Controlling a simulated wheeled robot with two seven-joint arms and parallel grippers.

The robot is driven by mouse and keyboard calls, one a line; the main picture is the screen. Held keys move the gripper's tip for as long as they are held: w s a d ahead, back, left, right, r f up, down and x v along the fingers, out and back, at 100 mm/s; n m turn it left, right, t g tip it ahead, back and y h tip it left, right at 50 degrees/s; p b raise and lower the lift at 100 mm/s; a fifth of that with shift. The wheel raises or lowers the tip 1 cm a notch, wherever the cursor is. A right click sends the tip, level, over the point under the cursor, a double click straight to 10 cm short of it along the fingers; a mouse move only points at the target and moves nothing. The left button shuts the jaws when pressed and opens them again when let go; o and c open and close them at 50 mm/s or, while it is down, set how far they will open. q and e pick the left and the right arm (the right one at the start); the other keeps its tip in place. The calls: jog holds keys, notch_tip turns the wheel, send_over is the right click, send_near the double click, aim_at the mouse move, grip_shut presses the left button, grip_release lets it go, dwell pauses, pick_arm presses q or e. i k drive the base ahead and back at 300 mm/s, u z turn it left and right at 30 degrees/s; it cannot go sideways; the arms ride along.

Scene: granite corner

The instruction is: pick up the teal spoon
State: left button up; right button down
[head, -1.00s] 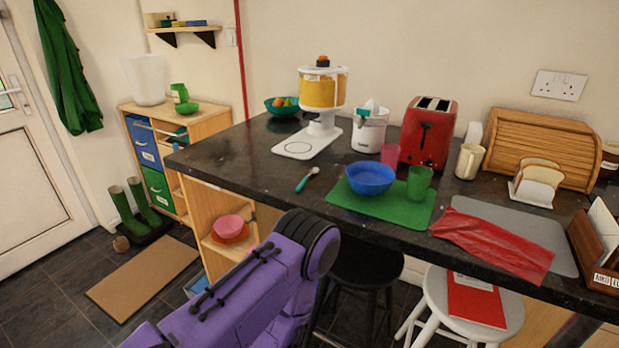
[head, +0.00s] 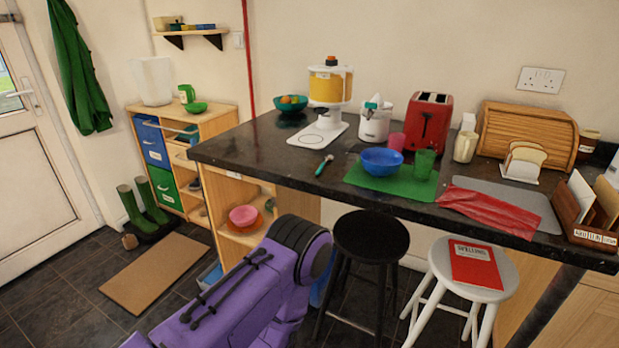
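The teal spoon (head: 324,165) lies on the dark granite counter (head: 262,150), left of the green placemat and near the counter's front edge. Its teal handle points toward the front edge and its pale bowl points away. A purple arm link of mine stands below and in front of the counter, in the lower middle of the view. Neither of my grippers shows, and nothing touches the spoon.
A blue bowl (head: 381,162) and a green cup (head: 425,163) stand on the green placemat (head: 385,187), right of the spoon. A black stool (head: 371,237) and a white stool (head: 466,268) stand in front of the counter.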

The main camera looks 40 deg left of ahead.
aim_at(330, 157)
jog(key=k, duration=0.7)
jog(key=u, duration=1)
jog(key=i, duration=1.65)
jog(key=z, duration=0.5)
